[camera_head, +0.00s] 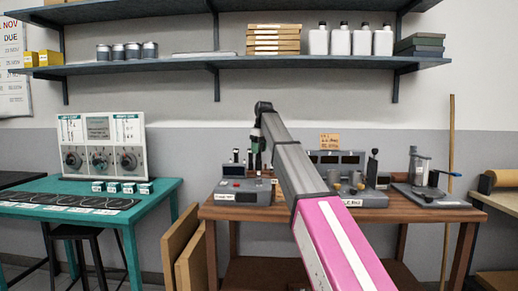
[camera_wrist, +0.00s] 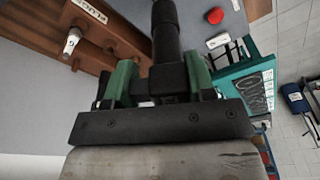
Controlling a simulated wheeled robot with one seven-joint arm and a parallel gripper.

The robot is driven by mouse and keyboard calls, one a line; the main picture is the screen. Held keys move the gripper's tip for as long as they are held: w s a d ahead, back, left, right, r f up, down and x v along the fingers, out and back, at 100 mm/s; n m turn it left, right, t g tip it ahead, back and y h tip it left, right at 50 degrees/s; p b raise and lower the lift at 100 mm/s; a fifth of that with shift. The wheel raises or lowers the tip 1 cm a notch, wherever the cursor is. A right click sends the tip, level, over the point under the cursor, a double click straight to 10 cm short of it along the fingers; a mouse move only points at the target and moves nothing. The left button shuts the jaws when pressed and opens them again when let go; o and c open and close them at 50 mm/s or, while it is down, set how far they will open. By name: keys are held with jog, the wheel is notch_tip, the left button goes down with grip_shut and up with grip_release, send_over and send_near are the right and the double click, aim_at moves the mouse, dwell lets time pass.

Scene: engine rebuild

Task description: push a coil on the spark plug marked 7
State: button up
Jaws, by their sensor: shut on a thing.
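My gripper (camera_wrist: 160,75) has green fingers, shut on a black coil (camera_wrist: 165,30) that sticks out beyond them in the wrist view. In the head view my gripper (camera_head: 257,145) hangs above the left part of the wooden bench, over a grey machine; the coil is too small there to make out. A pale spark plug (camera_wrist: 71,43) stands in a wooden rack (camera_wrist: 120,32) labelled PLUGS, apart from the coil. Its mark looks like a 6 or 9, seen at an angle. I cannot make out a plug marked 7.
The grey machine (camera_head: 243,193) has a red button, also visible in the wrist view (camera_wrist: 214,15). More test fixtures (camera_head: 350,185) stand on the wooden bench (camera_head: 430,213). A teal table (camera_head: 150,193) with small boxes is at left. Shelves (camera_head: 180,66) hang above.

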jog(key=shift+f, duration=0.6)
dwell(0.3)
jog(key=o, duration=1)
jog(key=shift+o, duration=0.2)
jog(key=shift+r, duration=0.15)
jog(key=shift+r, duration=3.6)
